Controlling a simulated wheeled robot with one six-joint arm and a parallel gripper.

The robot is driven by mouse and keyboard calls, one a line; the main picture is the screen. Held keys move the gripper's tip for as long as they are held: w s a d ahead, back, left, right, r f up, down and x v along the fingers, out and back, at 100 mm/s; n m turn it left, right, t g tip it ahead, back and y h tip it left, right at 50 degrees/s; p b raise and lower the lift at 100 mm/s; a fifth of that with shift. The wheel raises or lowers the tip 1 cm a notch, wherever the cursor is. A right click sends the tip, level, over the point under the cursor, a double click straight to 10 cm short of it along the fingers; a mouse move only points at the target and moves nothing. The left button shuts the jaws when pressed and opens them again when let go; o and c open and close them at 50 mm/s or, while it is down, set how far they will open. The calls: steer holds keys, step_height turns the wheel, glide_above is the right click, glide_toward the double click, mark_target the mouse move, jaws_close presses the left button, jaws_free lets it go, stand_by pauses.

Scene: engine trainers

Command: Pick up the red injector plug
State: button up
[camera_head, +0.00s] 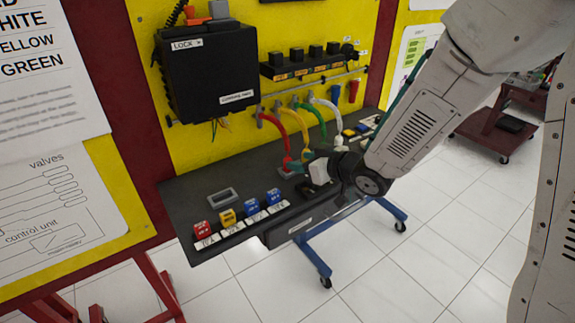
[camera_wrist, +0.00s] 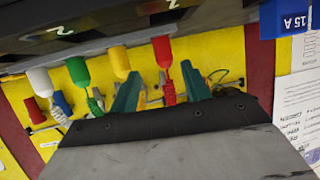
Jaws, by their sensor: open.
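The red injector plug (camera_wrist: 162,50) shows in the wrist view as a red cylinder with a red cable behind it. In the head view it is small at the lower end of the red hose (camera_head: 273,123), partly hidden by my gripper. My gripper (camera_wrist: 160,69) is open, with one teal finger on each side of the red plug in the wrist view. Contact between fingers and plug cannot be made out. In the head view my gripper (camera_head: 301,160) is low over the dark bench beside the hose ends.
Yellow (camera_wrist: 119,61), green (camera_wrist: 78,70) and white (camera_wrist: 40,81) plugs stand in a row beside the red one. Red, yellow and blue fuse blocks (camera_head: 252,206) line the bench's front edge. A black box (camera_head: 208,70) hangs on the yellow panel.

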steer(key=x, duration=0.4)
steer(key=shift+s+a+f, duration=0.1)
steer(key=shift+a+f, duration=0.3)
steer(key=shift+a, duration=0.1)
steer(key=shift+w+a+f, duration=0.2)
steer(key=shift+w+a, duration=0.1)
steer(key=shift+w, duration=0.1)
jaws_close()
